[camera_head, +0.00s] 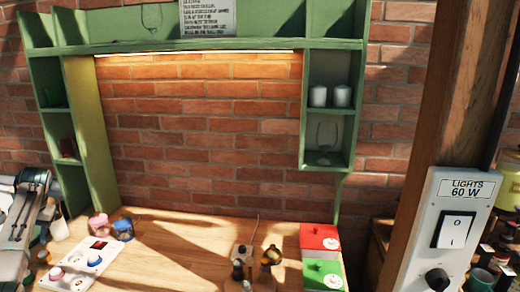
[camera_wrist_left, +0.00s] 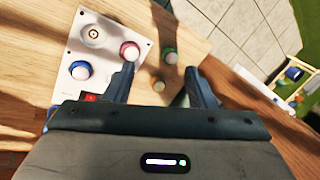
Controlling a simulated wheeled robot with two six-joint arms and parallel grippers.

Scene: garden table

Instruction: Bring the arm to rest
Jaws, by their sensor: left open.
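My left gripper (camera_wrist_left: 160,70) shows in the left wrist view, open, with nothing between its two dark fingers. Just beyond the fingers is a wooden surface with a white panel (camera_wrist_left: 72,47) bearing a pink-topped button (camera_wrist_left: 130,50) and a blue-topped one (camera_wrist_left: 80,70). In the head view the white panel (camera_head: 78,262) lies at the lower left of the table. The left gripper's fingers cannot be made out there. My right gripper is in neither view.
A pink-lidded jar (camera_head: 99,226) and a blue one (camera_head: 123,229) stand behind the panel. Small bottles (camera_head: 238,270), a red box (camera_head: 320,237) and a green box (camera_head: 323,275) are to the right. A green shelf (camera_head: 180,46) frames the back. A post carries a light switch (camera_head: 457,230). The mid-table is clear.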

